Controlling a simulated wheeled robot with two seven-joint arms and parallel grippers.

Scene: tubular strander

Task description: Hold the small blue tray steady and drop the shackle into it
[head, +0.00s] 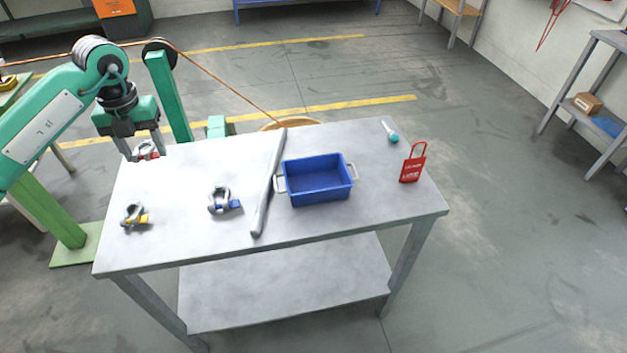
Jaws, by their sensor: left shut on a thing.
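The small blue tray (322,195) stands on the grey table, right of its middle, with a light handle at each end. It looks empty, and no gripper touches it. My left gripper (144,152) is at the table's far left corner, shut on a shackle with red on it (148,148). The fingers partly hide that shackle, and I cannot tell whether it touches the table. A shackle with a blue pin (220,201) lies left of the tray. A shackle with a yellow pin (133,216) lies near the left edge. My right gripper is not in view.
A long grey bar (268,188) lies across the table (180,240), close to the tray's left handle. A red tag-like item (413,164) and a small teal-and-white item (391,132) are on the right. The front left tabletop is mostly clear.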

